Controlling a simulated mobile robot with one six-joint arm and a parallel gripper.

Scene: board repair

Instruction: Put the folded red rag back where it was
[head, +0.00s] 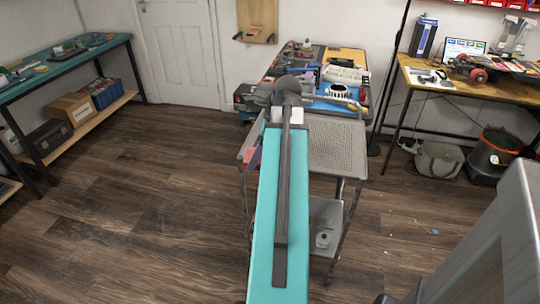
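A small red patch (251,158) shows at the left edge of the grey cart (338,150), beside my arm. It may be the folded red rag, but it is partly covered and too small to tell whether it lies, hangs or is held. My teal and dark arm reaches forward over the cart and hides much of its top. I cannot make out my gripper's fingers.
The cart's perforated top is bare right of my arm; a small bottle (323,239) stands on its lower shelf. Behind is a cluttered workbench (352,56). A wooden bench (490,88) stands right, a green bench (60,62) left. A bag (438,160) and bucket (494,152) stand right. Floor is open left.

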